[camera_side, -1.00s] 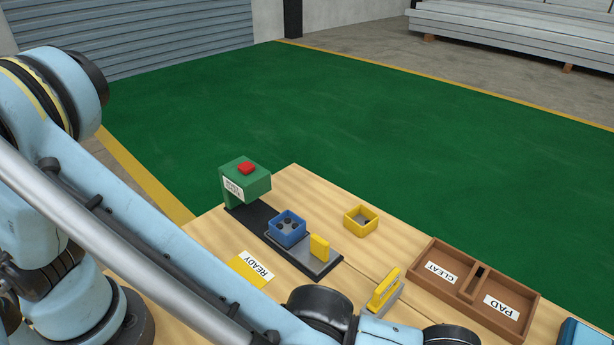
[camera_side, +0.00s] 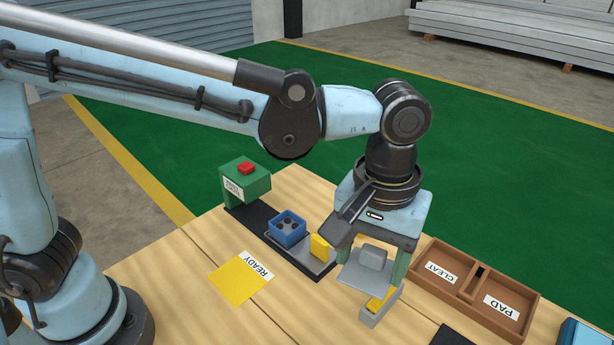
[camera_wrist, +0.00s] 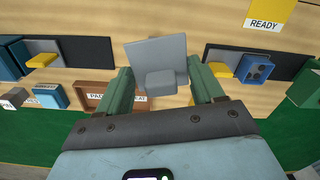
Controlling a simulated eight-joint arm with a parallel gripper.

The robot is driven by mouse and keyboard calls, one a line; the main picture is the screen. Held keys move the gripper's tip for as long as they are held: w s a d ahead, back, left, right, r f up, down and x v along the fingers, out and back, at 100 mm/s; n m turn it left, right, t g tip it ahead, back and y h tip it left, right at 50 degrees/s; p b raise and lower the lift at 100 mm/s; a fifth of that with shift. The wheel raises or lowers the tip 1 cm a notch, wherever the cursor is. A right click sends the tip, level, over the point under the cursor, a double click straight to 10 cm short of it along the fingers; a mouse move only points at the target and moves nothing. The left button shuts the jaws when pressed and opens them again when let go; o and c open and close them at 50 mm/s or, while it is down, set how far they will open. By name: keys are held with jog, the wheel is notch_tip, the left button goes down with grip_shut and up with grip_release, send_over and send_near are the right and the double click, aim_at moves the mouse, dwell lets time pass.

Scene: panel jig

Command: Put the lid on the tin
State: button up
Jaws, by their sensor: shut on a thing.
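My gripper (camera_side: 372,268) is shut on a grey square lid with a block-shaped knob (camera_side: 372,256), held above the table. In the wrist view the lid (camera_wrist: 152,52) sits between the two green fingers, tilted in the picture. No thing in view is marked as the tin. A blue open box (camera_side: 288,229) with several dark round spots inside stands on a grey plate, left of my gripper and apart from the lid. It also shows in the wrist view (camera_wrist: 256,68). The yellow open box seen earlier is hidden behind my gripper in the side view.
A yellow block (camera_side: 319,247) stands beside the blue box. A green box with a red button (camera_side: 245,180) stands behind it. A yellow-and-grey piece (camera_side: 378,306) is just below my gripper. A brown tray (camera_side: 425,289) is at right. The table around the READY card (camera_side: 238,282) is clear.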

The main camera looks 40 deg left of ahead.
jog(key=w+a+r+m, duration=0.1)
jog(key=a+r+m, duration=0.1)
jog(key=a, duration=1.1)
jog(key=w+a+r+m, duration=0.1)
jog(key=w+a+r, duration=0.1)
jog(key=a, duration=1.1)
jog(key=d+f, duration=0.2)
jog(key=d, duration=0.9)
jog(key=d+f, duration=0.2)
jog(key=d, duration=0.8)
jog(key=s+d+f, duration=0.3)
jog(key=s+d, duration=0.1)
jog(key=d, duration=0.2)
jog(key=s+d+f, duration=0.2)
jog(key=s+d, duration=0.3)
jog(key=d, duration=0.1)
jog(key=s+d+f, duration=0.3)
jog(key=s+d, duration=0.2)
jog(key=d, duration=0.1)
jog(key=shift+s+d+f, duration=0.1)
jog(key=shift+d+f, duration=0.1)
jog(key=shift+f, duration=2.35)
jog(key=shift+f, duration=0.15)
